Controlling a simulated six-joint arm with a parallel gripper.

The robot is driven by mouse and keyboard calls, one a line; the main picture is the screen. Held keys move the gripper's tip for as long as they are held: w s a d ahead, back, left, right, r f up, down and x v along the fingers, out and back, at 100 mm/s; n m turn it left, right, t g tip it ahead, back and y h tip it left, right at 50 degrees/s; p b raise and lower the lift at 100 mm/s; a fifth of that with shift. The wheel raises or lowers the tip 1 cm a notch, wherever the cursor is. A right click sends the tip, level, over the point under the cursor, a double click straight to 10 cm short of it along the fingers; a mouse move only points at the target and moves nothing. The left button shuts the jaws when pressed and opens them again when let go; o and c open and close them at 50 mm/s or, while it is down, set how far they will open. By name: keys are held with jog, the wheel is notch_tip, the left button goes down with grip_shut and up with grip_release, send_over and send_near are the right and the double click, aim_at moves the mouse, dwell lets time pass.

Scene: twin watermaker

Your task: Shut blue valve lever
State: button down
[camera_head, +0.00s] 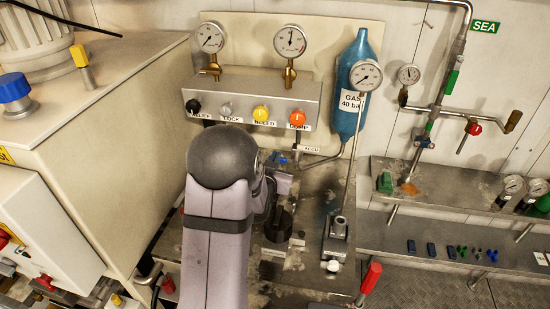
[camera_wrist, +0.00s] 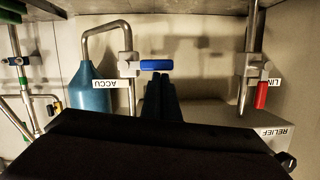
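The blue valve lever (camera_wrist: 156,65) lies level across the picture in the wrist view. It sits on a grey valve body on a bent pipe, beside the upside-down ACCU label (camera_wrist: 106,83). In the head view a small bit of blue (camera_head: 281,160) shows near the ACCU label, mostly hidden by my arm. My gripper (camera_wrist: 162,78) shows as narrow dark fingers close together, with nothing visible between them. Their tips are just below the blue lever in the wrist view; I cannot tell whether they touch it. In the head view my arm hides most of the gripper.
A red lever (camera_wrist: 261,95) hangs upright on another pipe to the right in the wrist view. The blue gas bottle (camera_head: 353,90), a gauge panel (camera_head: 240,92) with coloured knobs and a steel hand pump (camera_head: 337,240) stand around my arm. A large beige tank (camera_head: 110,150) is at left.

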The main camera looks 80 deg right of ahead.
jog(key=a+r+b, duration=0.4)
jog(key=a+r, duration=0.2)
jog(key=a, duration=0.3)
jog(key=shift+a+r, duration=0.15)
jog(key=shift+a, duration=0.15)
dwell(0.3)
jog(key=shift+w, duration=0.1)
